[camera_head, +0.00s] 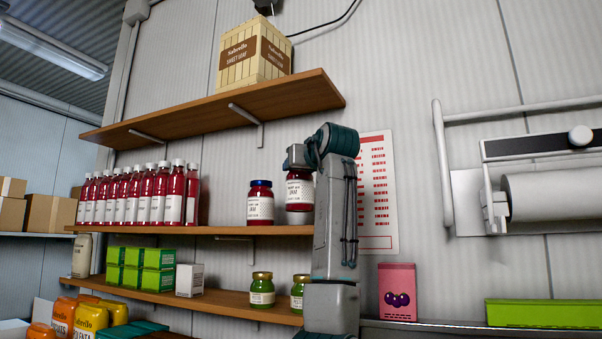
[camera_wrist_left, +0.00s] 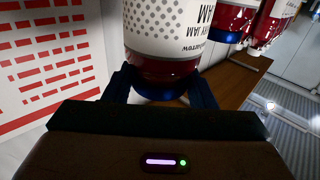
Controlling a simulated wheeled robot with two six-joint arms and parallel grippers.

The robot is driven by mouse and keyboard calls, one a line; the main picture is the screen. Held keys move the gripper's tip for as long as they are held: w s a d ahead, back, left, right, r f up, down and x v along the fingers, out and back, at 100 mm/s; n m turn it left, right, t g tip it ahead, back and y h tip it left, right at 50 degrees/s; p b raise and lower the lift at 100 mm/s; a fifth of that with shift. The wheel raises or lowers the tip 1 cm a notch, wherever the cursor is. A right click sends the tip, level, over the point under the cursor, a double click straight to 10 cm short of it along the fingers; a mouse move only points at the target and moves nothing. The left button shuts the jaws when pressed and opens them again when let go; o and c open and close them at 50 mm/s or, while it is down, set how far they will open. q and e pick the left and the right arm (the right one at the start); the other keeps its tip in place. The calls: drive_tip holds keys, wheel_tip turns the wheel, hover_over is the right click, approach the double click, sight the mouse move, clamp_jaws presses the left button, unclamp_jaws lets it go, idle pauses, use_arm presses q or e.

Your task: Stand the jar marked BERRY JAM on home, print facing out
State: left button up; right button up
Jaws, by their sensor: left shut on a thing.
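My left gripper (camera_head: 296,160) is shut on a jam jar (camera_head: 300,192) with dark red contents and a white dotted label. In the left wrist view the held jar (camera_wrist_left: 170,32) appears upside down, its label partly readable as "...RY JAM". The gripper (camera_wrist_left: 162,85) has a finger on each side of its blue lid. The jar is at the right end of the middle shelf (camera_head: 235,231), its base looking slightly higher than its neighbour's; I cannot tell whether it touches the shelf. A similar blue-lidded jar (camera_head: 260,204) stands just left. No place marked "home" is readable. My right gripper is out of view.
Red bottles (camera_head: 140,196) line the middle shelf's left part, with a bare stretch before the jars. Green jars (camera_head: 262,290) stand on the shelf below. A wooden shelf (camera_head: 220,110) with a crate (camera_head: 252,55) hangs above. A red-printed chart (camera_head: 376,190) is close on the right.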

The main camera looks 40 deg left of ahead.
sight(304, 179)
use_arm(q)
drive_tip(key=shift+d+f+p, duration=0.1)
drive_tip(key=shift+f+p, duration=0.3)
drive_tip(key=shift+f, duration=0.6)
drive_tip(key=shift+a+f+p, duration=0.2)
drive_tip(key=shift+f+p, duration=0.25)
drive_tip(key=shift+f, duration=0.3)
drive_tip(key=shift+s+d, duration=0.1)
drive_tip(key=shift+d, duration=0.05)
drive_tip(key=o, duration=1.5)
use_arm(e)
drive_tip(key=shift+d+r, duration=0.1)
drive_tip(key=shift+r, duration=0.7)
